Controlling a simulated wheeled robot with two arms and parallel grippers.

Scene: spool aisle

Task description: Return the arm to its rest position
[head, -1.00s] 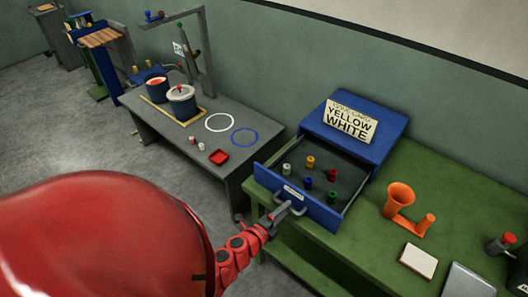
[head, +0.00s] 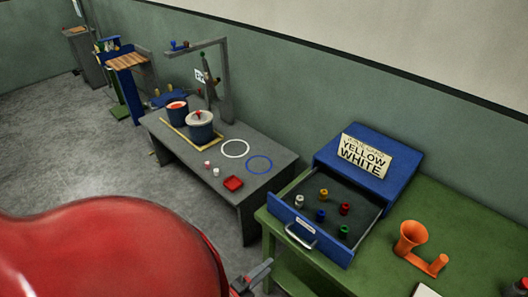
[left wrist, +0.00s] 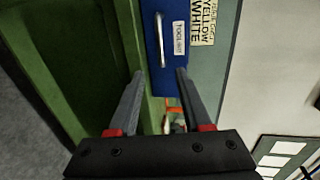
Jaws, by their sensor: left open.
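My left gripper (head: 262,273) shows at the bottom of the head view, below and apart from the drawer handle (head: 300,236). In the left wrist view its two fingers (left wrist: 160,74) are spread with nothing between them. The handle and the blue drawer front lie beyond the fingertips there. My red arm fills the lower left of the head view.
The blue drawer (head: 322,247) stands pulled out of its cabinet (head: 345,152), with several coloured spools inside. A grey table (head: 262,191) stands left. Grey floor is clear.

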